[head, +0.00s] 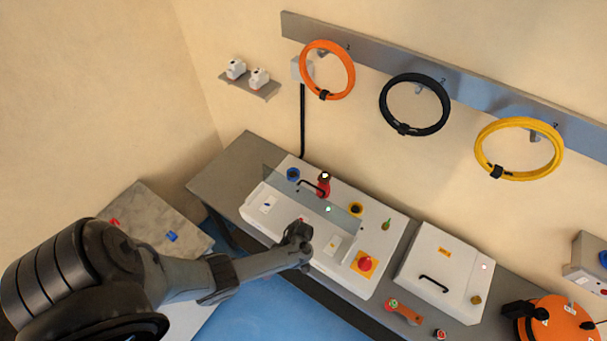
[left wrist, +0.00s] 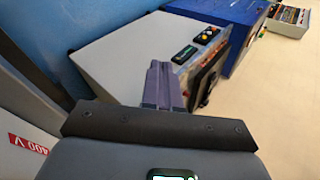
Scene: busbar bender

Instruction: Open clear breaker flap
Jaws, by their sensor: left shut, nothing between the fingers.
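The clear breaker flap (head: 338,213) is a see-through panel on the white control box (head: 278,222), with a black handle (head: 311,186) near its upper left. It looks tilted up from the box top, but its exact angle is hard to tell. My left gripper (head: 300,236) is at the front of the box, near the flap's lower left side and below the handle. Part of the panel behind it is hidden. In the left wrist view the fingers (left wrist: 164,85) are together and empty. My right gripper is in neither view.
The box carries a red-and-yellow stop button (head: 365,263) and a blue knob (head: 292,174). A second white box with a black handle (head: 434,284) stands to the right. Orange, black and yellow cable coils (head: 327,70) hang on the wall. Grey bench (head: 230,165) lies bare at left.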

